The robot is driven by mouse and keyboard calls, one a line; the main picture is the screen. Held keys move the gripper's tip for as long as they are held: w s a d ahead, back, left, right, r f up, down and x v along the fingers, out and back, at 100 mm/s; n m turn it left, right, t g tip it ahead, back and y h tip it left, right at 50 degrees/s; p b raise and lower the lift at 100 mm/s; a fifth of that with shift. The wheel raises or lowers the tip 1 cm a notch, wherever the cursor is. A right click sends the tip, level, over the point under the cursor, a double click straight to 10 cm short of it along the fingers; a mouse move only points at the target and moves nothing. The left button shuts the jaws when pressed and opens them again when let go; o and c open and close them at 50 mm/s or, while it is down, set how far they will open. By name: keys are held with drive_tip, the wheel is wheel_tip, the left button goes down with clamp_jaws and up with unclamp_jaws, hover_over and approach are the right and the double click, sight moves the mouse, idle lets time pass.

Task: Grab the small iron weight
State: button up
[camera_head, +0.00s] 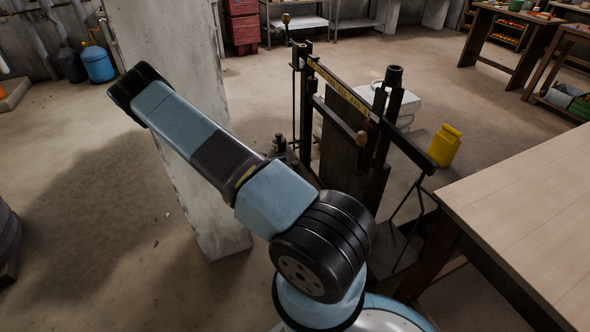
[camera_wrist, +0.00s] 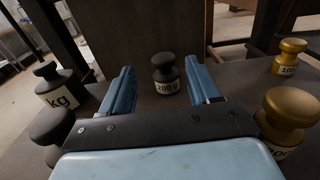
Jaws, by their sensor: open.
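In the wrist view, a small dark iron weight (camera_wrist: 166,76) with a knob top and a "200 g" label stands upright on a dark platform (camera_wrist: 226,105). My gripper (camera_wrist: 160,70) is open, with one blue finger to the left of this weight and the other to its right. Gaps show on both sides, so the fingers do not visibly touch it.
A larger dark weight marked "kg" (camera_wrist: 55,86) stands left, with another dark weight (camera_wrist: 52,130) nearer. Brass weights stand right, one far (camera_wrist: 289,58) and one near (camera_wrist: 288,118). A concrete pillar (camera_head: 185,100), a wooden table (camera_head: 530,200) and a yellow container (camera_head: 445,146) surround the scale.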

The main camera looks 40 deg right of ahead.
sight(295, 162)
drive_tip(key=shift+x, duration=2.55)
drive_tip(key=shift+s, duration=0.15)
drive_tip(key=shift+c, duration=0.4)
clamp_jaws()
